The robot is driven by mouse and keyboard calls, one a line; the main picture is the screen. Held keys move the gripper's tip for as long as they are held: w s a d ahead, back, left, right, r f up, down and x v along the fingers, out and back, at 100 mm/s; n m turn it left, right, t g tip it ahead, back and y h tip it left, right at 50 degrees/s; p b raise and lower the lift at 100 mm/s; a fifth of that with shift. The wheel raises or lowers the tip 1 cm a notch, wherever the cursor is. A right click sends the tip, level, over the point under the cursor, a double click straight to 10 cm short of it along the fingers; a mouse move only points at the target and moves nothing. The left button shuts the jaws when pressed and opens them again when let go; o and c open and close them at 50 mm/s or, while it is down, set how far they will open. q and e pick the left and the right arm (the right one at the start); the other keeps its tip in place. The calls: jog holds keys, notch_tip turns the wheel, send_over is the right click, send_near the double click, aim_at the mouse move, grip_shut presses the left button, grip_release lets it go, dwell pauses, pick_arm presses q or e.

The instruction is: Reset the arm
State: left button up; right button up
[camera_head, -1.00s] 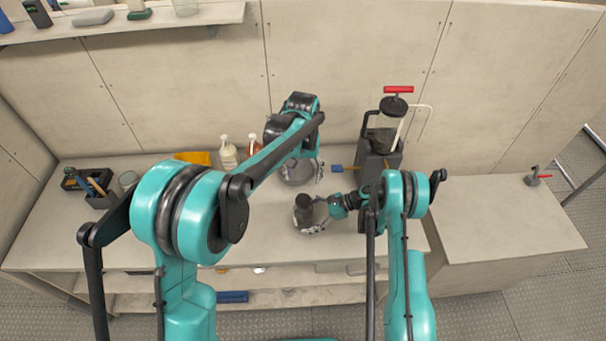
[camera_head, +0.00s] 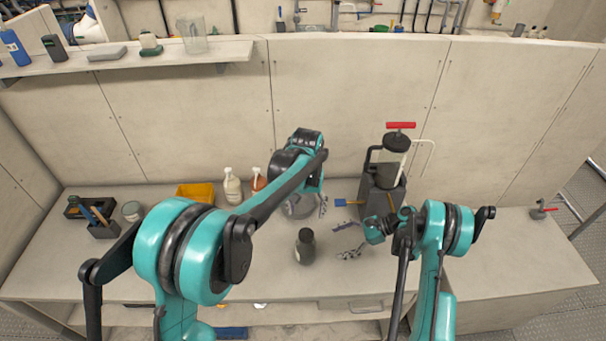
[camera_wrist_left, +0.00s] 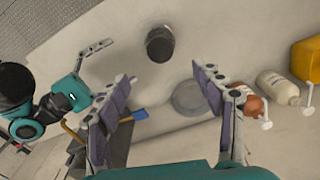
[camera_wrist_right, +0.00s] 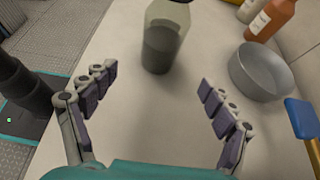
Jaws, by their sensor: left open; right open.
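A dark jar (camera_head: 305,247) stands upright on the bench; it also shows in the right wrist view (camera_wrist_right: 162,45) and from above in the left wrist view (camera_wrist_left: 160,44). My right gripper (camera_head: 345,240) is open and empty, to the right of the jar and apart from it, its fingers pointing towards it. My left gripper (camera_head: 304,207) is open, higher up and behind the jar, over a round grey dish (camera_wrist_right: 262,72). In the left wrist view (camera_wrist_left: 163,78) nothing is between its fingers. The left arm partly hides the dish in the head view.
A pump-like device with a red handle (camera_head: 400,125) stands on a dark block behind my right gripper. A dark caddy (camera_head: 103,230) is at left. The bench right of my right arm is mostly clear.

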pick_arm(q)
jog(key=s+a+n+t+b, duration=0.1)
jog(key=s+a+t+b, duration=0.2)
jog(key=s+a+b, duration=0.85)
pick_arm(e)
jog(key=s+a+r+n+t+h+p, duration=0.1)
jog(key=s+r+n+h, duration=0.15)
jog(key=r, duration=0.35)
jog(key=s+a+r+n+t+h+p, duration=0.1)
jog(key=s+r+n+t+h, duration=0.1)
jog(key=r+n+h, duration=0.3)
pick_arm(q)
jog(key=s+a+f+n+t+b, duration=0.1)
jog(key=s+a+f+t+b, duration=0.3)
jog(key=s+a+f+b, duration=0.5)
jog(key=shift+s+a+f+n+b, duration=0.35)
jog(key=shift+s+a+f, duration=0.25)
jog(key=shift+s+f, duration=0.4)
pick_arm(e)
jog(key=s+d+f+n+t+h, duration=0.1)
jog(key=s+d+n+t+h, duration=0.1)
jog(key=s+n, duration=0.3)
jog(key=s+d+f+n+t+h, duration=0.1)
jog(key=s+n, duration=0.4)
jog(key=s, duration=0.8)
jog(key=shift+d+f+t+h, duration=0.25)
jog(key=shift+d+t+h, duration=0.35)
jog(key=shift+h, duration=0.25)
jog(key=shift+s+n, duration=0.1)
jog(key=shift+n, duration=0.15)
